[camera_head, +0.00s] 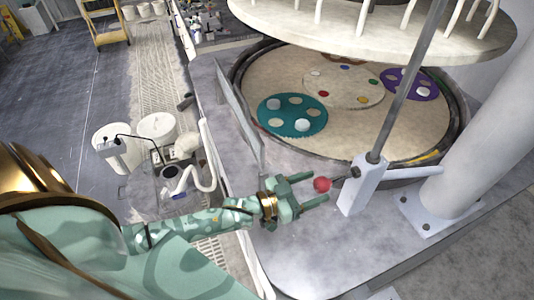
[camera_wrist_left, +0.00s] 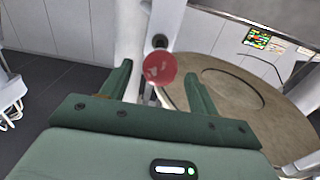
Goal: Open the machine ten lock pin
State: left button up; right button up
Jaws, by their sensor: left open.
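The lock pin's red ball knob (camera_head: 321,184) sticks out to the left of a pale upright block (camera_head: 361,186) on the machine's front deck. A grey rod rises from this block. My left gripper (camera_head: 314,189) is open, its fingertips just short of the knob or beside it; contact cannot be told. In the left wrist view the red knob (camera_wrist_left: 160,68) shows between and beyond the two green fingers (camera_wrist_left: 157,82), with a dark round fitting behind it. My right gripper is not in view.
The round platen (camera_head: 330,135) behind carries a teal disc (camera_head: 292,117) and a purple disc (camera_head: 409,84). A pale disc (camera_head: 385,30) with white hoses hangs above. A thick white column (camera_head: 480,140) stands right of the block. White buckets (camera_head: 157,127) stand at left.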

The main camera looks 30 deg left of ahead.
pick_arm(q)
jog(key=b+v, duration=0.1)
jog(key=v, duration=1.3)
jog(key=shift+b, duration=0.3)
jog(key=shift+f, duration=0.1)
